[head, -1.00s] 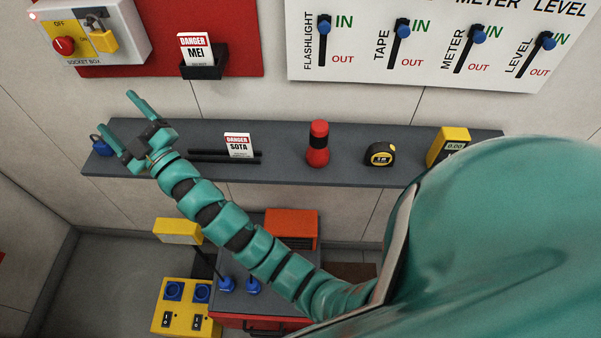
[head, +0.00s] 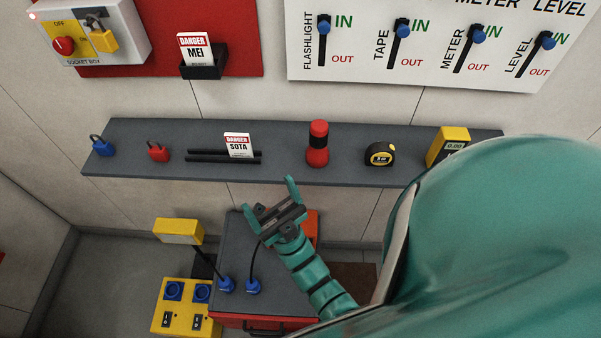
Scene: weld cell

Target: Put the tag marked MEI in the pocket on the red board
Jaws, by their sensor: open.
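The white tag marked MEI (head: 196,49), with a red DANGER header, stands upright in the black pocket (head: 203,73) on the red board (head: 240,38) at the upper left of the head view. My gripper (head: 270,196) is open and empty. It is below the front edge of the shelf, in front of the cart, well apart from the tag and the pocket. The lower part of the tag is hidden in the pocket.
The grey shelf (head: 345,174) holds a blue padlock (head: 102,148), a red padlock (head: 158,153), a SOTA tag (head: 239,146) in a black rack, a red flashlight (head: 317,146), a tape measure (head: 380,154) and a yellow meter (head: 446,146). A socket box (head: 125,45) hangs left of the pocket.

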